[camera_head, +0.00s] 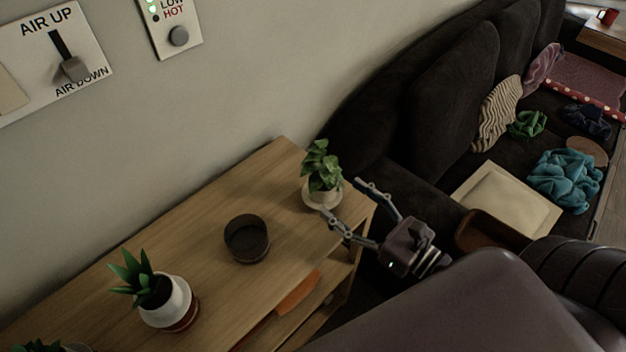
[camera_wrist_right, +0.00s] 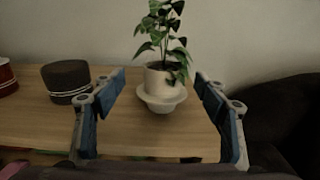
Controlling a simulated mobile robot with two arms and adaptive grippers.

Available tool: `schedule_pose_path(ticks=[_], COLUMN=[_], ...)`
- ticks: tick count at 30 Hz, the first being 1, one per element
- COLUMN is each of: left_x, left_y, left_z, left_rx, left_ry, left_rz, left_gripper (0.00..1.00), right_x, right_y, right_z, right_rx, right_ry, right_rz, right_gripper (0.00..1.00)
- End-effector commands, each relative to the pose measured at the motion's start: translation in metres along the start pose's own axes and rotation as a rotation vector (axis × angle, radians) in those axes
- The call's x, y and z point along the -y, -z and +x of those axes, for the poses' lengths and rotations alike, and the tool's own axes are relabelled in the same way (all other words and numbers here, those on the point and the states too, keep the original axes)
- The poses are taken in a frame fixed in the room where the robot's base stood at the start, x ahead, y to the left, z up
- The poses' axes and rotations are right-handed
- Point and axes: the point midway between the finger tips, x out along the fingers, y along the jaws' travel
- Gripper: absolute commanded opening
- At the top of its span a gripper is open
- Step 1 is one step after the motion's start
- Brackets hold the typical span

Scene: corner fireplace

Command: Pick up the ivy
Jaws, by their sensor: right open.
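The ivy (camera_head: 321,168) is a leafy green plant in a white pot on a white saucer, upright near the right end of the wooden table (camera_head: 214,290). In the right wrist view the ivy (camera_wrist_right: 162,75) stands ahead, centred between the fingers. My right gripper (camera_head: 341,203) is open at the table's right end, with its fingers pointing at the pot. In the head view, one fingertip is close to the saucer, and I cannot tell if it touches. In the right wrist view the open fingers (camera_wrist_right: 160,90) have nothing between them but table and pot beyond. My left gripper is not in view.
A dark round bowl (camera_head: 246,239) and a spiky plant in a white pot (camera_head: 168,303) stand on the table to the left. A wall is behind. A dark sofa (camera_head: 450,90) with cloths and a tray (camera_head: 505,200) lies to the right.

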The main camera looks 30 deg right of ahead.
Motion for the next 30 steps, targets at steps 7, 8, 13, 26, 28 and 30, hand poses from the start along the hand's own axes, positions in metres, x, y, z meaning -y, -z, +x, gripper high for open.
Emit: schedule_pose_path(ticks=[7,8,13,26,28,30], left_x=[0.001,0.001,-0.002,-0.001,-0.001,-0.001], left_y=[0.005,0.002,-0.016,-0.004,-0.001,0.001], left_z=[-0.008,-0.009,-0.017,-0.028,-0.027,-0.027], left_rx=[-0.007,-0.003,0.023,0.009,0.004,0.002], left_ry=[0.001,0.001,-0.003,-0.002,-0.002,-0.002], left_rz=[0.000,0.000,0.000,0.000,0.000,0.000], left_gripper=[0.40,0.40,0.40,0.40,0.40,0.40], right_x=[0.000,0.000,0.003,0.006,0.006,0.006], right_y=[-0.004,-0.003,-0.001,0.005,0.005,0.005], right_z=[0.021,0.024,0.041,0.078,0.078,0.078], right_rx=[0.004,0.003,0.003,0.001,0.001,0.001], right_ry=[-0.004,-0.004,-0.003,-0.002,-0.002,-0.002], right_rz=[-0.011,-0.011,-0.009,-0.008,-0.008,-0.008], right_gripper=[0.67,0.67,0.67,0.67,0.67,0.67])
